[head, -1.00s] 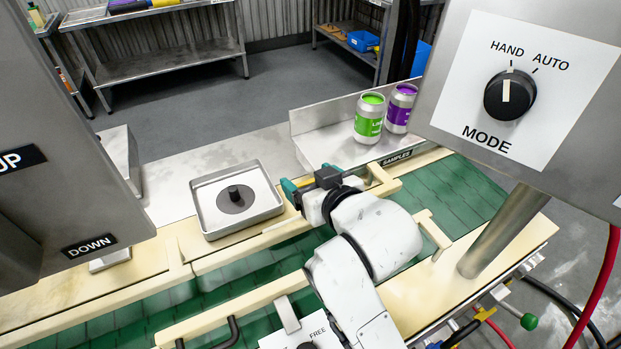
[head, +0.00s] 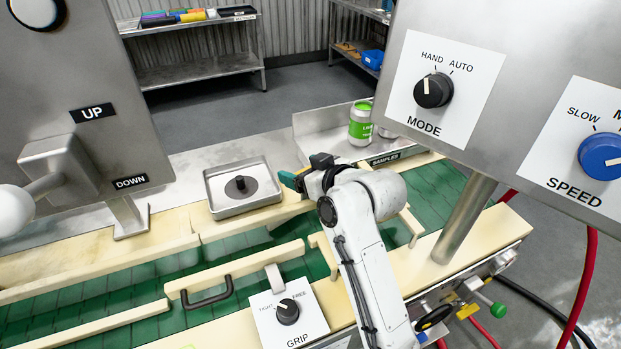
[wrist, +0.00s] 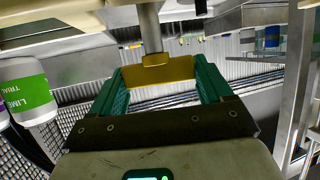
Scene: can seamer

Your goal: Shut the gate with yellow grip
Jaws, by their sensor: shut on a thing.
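My gripper (head: 292,178) is over the far side of the green conveyor, just right of a square metal tray. In the wrist view its two green fingers (wrist: 160,88) stand on either side of a yellow grip (wrist: 155,76) and are shut on it. A grey metal post (wrist: 149,28) runs from the yellow grip to the top of the wrist view. In the head view the yellow grip is hidden by my gripper and arm. I cannot tell the gate's full shape or how far it stands open.
The metal tray (head: 213,210) has a dark knob in it. A green-labelled can (head: 361,125) stands behind my gripper. A cream bar with a black handle (head: 207,293) and the grip dial (head: 288,311) are in front. Mode (head: 433,90) and speed (head: 602,156) panels overhang the right.

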